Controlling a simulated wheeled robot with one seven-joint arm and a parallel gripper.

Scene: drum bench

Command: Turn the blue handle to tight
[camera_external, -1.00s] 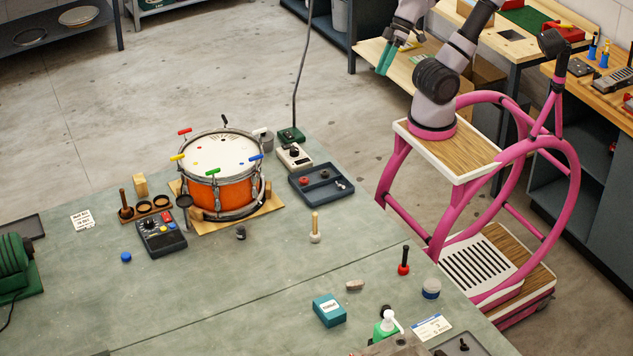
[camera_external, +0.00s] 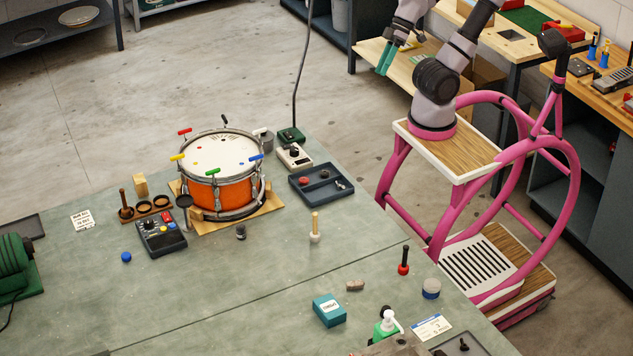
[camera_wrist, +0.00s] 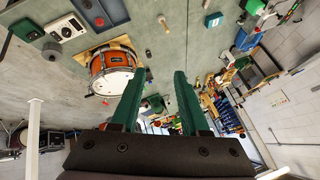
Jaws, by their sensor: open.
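An orange drum (camera_external: 214,193) with a white head stands on a wooden base on the bench. Several coloured T-handles sit round its rim. The blue handle (camera_external: 256,157) is on the right side of the rim; how tight it is cannot be told. A yellow handle (camera_external: 178,157) is at the left and a red one (camera_external: 185,132) at the back left. My gripper (camera_external: 383,72) has green fingers and is raised well away to the right of the drum. In the wrist view my gripper (camera_wrist: 168,78) is open and empty, and the drum (camera_wrist: 97,64) shows beyond it at the upper left.
A dark tray (camera_external: 338,197) and a white box with a knob (camera_external: 294,156) lie right of the drum. A hanging cable (camera_external: 301,70) drops behind it. A black control box (camera_external: 161,236) stands front left. The bench middle is mostly clear.

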